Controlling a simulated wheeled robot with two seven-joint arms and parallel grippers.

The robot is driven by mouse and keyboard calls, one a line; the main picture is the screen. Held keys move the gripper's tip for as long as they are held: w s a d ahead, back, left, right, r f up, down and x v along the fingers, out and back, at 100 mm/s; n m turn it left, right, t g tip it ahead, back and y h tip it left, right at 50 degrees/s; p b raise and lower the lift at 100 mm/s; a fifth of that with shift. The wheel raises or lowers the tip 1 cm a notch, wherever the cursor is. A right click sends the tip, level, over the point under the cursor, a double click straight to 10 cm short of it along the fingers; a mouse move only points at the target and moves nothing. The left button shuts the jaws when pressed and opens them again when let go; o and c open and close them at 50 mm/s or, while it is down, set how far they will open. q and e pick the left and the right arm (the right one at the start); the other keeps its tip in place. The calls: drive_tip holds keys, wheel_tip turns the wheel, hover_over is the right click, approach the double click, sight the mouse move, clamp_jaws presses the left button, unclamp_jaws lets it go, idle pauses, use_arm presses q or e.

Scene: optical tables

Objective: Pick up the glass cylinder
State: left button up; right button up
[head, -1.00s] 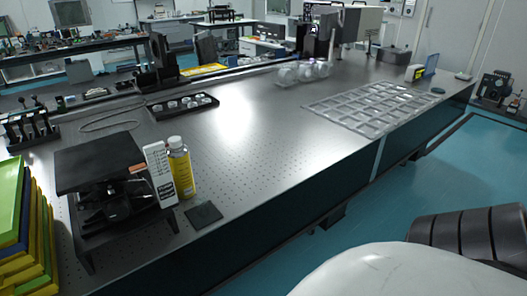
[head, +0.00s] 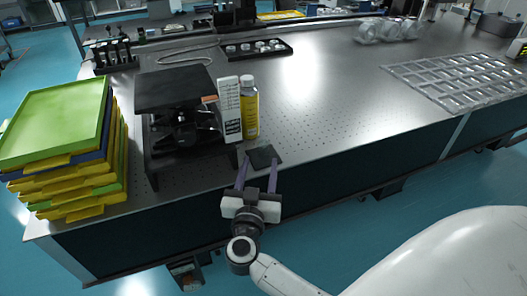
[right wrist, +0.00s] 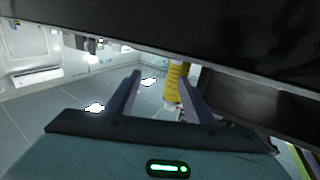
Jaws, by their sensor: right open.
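I cannot clearly pick out a single glass cylinder in the views. Clear, rounded glass-like vessels (head: 388,31) stand in a group at the back right of the table in the head view. My right gripper (head: 258,168) is open and empty at the table's front edge. Its fingers point towards a flat black square pad (head: 264,156). In the right wrist view, the open fingers (right wrist: 160,88) have a yellow bottle (right wrist: 174,78) showing beyond them, upside down in the picture. My left gripper is not in view.
The yellow bottle (head: 250,112) and a white box (head: 229,110) stand beside a black raised stand (head: 174,92). Stacked coloured trays (head: 60,120) are at the left. A black tray (head: 287,52) holds small round pieces. A clear compartment grid (head: 470,80) lies right; the middle table is clear.

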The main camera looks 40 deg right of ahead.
sight(263, 149)
drive_tip(key=b+x, duration=0.1)
drive_tip(key=x, duration=0.1)
drive_tip(key=shift+w+d+f, duration=0.1)
drive_tip(key=shift+w+d, duration=0.1)
drive_tip(key=shift+d, duration=0.05)
drive_tip(key=shift+w+d+b, duration=0.4)
drive_tip(key=shift+w, duration=0.05)
drive_tip(key=b+x, duration=0.3)
drive_tip(key=shift+w+d+r, duration=0.2)
drive_tip(key=shift+r, duration=0.15)
drive_tip(key=shift+w+d+r, duration=0.15)
drive_tip(key=shift+w+d, duration=0.2)
drive_tip(key=shift+w, duration=0.05)
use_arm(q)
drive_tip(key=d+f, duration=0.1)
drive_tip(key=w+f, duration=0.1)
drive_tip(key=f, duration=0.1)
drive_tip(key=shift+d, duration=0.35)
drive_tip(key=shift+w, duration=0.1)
use_arm(e)
drive_tip(key=shift+r, duration=0.1)
drive_tip(key=c, duration=1.2)
